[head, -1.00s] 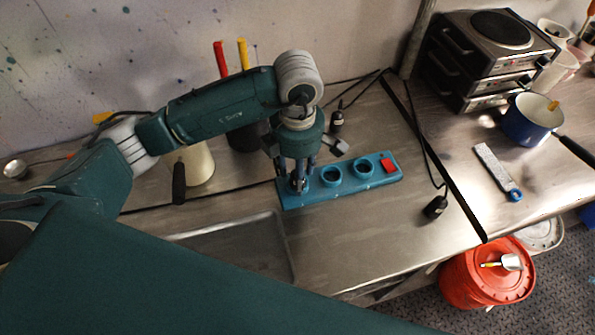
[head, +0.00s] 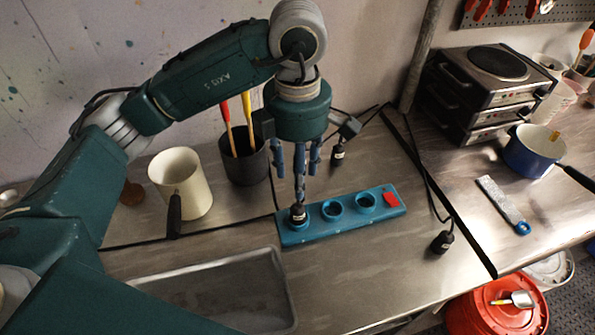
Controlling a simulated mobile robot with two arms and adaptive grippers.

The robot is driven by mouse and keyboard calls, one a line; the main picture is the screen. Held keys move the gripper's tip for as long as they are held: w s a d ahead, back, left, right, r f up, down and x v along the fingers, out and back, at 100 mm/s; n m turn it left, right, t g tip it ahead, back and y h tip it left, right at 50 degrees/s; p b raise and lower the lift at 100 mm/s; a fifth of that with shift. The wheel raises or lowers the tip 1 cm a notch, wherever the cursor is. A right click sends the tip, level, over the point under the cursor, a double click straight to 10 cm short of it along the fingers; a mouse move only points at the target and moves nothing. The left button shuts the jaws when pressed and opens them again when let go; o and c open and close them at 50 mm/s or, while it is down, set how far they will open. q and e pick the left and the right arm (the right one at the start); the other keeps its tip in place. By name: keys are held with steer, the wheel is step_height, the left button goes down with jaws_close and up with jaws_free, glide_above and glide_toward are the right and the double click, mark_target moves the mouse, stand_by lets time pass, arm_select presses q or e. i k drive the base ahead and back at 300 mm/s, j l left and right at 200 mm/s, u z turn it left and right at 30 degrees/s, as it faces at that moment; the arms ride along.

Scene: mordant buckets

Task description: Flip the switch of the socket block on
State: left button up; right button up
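The blue socket block (head: 345,229) lies on the steel worktop with several round sockets in a row. Its red switch (head: 391,199) is at the right end; I cannot tell its position. A dark plug (head: 298,214) sits upright in the leftmost socket; the other sockets look empty. My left gripper (head: 298,178) hangs above that plug, fingers pointing down and spread apart. Its front finger overlaps the plug's top in the picture, so contact cannot be told. The switch is clear to its right. My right gripper is not in view.
A loose black plug (head: 442,242) lies right of the block, another (head: 337,152) behind it. A cream pot (head: 182,180) and a dark tool holder (head: 244,165) stand behind left. A sink (head: 225,285) is in front. Hotplates (head: 485,90) and a blue pan (head: 527,150) are right.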

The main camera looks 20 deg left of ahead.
mark_target(392, 201)
steer(key=k+l, duration=1.25)
